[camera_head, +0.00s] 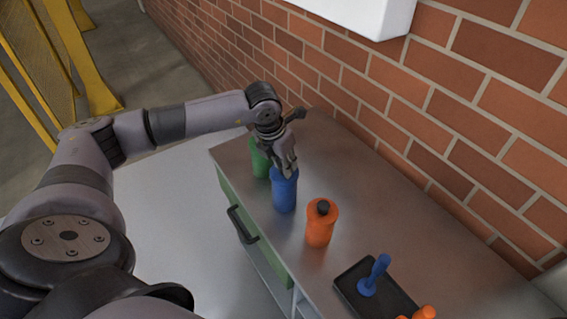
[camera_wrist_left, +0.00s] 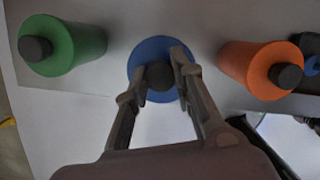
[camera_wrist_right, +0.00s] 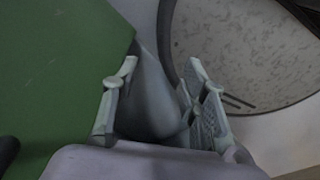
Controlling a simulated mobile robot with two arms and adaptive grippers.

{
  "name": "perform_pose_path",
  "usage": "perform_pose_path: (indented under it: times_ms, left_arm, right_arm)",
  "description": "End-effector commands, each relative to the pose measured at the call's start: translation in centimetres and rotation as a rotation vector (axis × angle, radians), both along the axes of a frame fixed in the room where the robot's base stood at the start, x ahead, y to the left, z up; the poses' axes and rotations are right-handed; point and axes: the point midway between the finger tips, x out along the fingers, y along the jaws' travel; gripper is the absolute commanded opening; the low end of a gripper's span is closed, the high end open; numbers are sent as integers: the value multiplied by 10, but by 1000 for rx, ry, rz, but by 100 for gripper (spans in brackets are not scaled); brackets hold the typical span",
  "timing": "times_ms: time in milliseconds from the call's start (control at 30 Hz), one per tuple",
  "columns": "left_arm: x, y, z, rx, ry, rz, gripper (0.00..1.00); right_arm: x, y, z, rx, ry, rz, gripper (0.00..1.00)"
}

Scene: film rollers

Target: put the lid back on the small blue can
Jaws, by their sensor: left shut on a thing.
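The small blue can (camera_head: 285,192) stands upright on the metal-topped cabinet, between a green and an orange can. My left gripper (camera_head: 288,170) is above it, pointing down. In the left wrist view, the left gripper (camera_wrist_left: 161,72) is shut on the black lid (camera_wrist_left: 160,77), over the middle of the blue can (camera_wrist_left: 147,52). I cannot tell whether the lid rests on the can's neck or is just above it. My right gripper (camera_wrist_right: 158,85) shows only in its own wrist view, with its fingers apart and nothing between them.
The green can (camera_head: 258,158) and the orange can (camera_head: 320,226), both with black lids, stand close on either side. A black tray (camera_head: 350,282) with a blue roller (camera_head: 375,273) lies nearer. A brick wall (camera_head: 420,130) runs behind the cabinet top (camera_head: 345,170).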

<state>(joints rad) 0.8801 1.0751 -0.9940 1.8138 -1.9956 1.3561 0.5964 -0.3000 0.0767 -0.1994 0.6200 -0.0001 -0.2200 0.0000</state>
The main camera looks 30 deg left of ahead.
Motion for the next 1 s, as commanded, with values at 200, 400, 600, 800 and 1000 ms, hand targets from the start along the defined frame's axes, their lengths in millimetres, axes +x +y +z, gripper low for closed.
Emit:
perform_pose_path:
  times_ms: [200,400,600,800,1000]
  left_arm:
    - [0,0,0,0,-1,0,0]
    - [0,0,-1,0,-1,0,0]
    - [1,1,0,0,-1,0,0]
    - [1,0,0,0,-1,0,0]
    - [0,0,0,0,-1,0,0]
  right_arm:
    - [0,0,0,0,0,1,40]
    - [0,0,-3,0,0,1,40]
    - [0,-1,-5,-1,0,2,40]
    - [0,-3,-5,-4,-1,3,40]
    - [0,-4,-5,-4,-1,3,40]
